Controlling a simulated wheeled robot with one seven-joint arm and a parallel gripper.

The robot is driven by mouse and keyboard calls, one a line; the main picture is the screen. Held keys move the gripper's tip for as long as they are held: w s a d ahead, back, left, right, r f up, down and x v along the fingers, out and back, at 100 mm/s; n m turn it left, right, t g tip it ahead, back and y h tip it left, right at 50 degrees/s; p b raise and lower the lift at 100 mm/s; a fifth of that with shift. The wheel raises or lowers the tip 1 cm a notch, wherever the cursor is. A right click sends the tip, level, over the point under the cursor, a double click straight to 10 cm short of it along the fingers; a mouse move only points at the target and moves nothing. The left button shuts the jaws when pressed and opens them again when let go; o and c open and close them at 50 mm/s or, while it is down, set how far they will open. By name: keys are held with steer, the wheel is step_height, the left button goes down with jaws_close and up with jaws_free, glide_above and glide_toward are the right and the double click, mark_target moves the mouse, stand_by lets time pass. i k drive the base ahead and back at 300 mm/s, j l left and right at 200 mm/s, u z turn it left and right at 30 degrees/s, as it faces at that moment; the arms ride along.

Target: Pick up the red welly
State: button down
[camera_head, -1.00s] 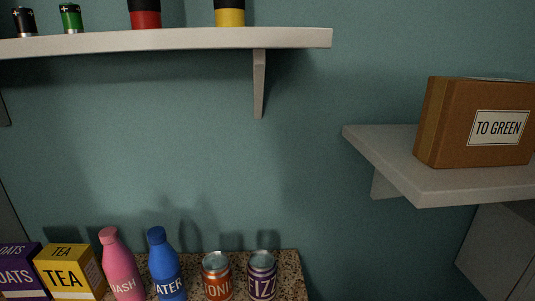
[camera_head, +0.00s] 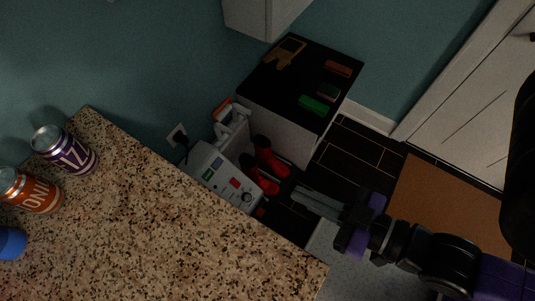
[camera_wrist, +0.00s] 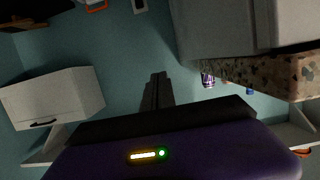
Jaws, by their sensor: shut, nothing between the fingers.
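Two red wellies stand on the dark floor in the head view, in the gap between the white appliance and the black-topped cabinet. One red welly (camera_head: 268,158) is farther back, and the other red welly (camera_head: 256,176) is nearer the appliance. My gripper (camera_head: 296,196) is shut and empty, its fingers pointing left toward the wellies and just right of the nearer one in the picture. In the wrist view my gripper (camera_wrist: 158,76) shows as two dark fingers close together. I do not make out the wellies in the wrist view.
A speckled counter (camera_head: 170,225) fills the lower left, with cans on it. A white appliance (camera_head: 222,175) stands beside the wellies. A black-topped cabinet (camera_head: 280,75) carries several small items. A brown mat (camera_head: 445,205) lies before the white door (camera_head: 470,90).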

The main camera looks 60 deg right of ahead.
mark_target(264, 156)
steer(key=k+j+u, duration=0.1)
steer(key=k+u, duration=0.2)
steer(key=k, duration=0.35)
steer(key=i+l+u, duration=0.15)
steer(key=u, duration=0.35)
steer(key=l+u, duration=0.15)
steer(key=u, duration=0.3)
steer(key=k+l, duration=0.1)
steer(key=l, duration=0.7)
steer(key=k+l, duration=0.1)
steer(key=l, duration=1.5)
steer(key=k, duration=0.05)
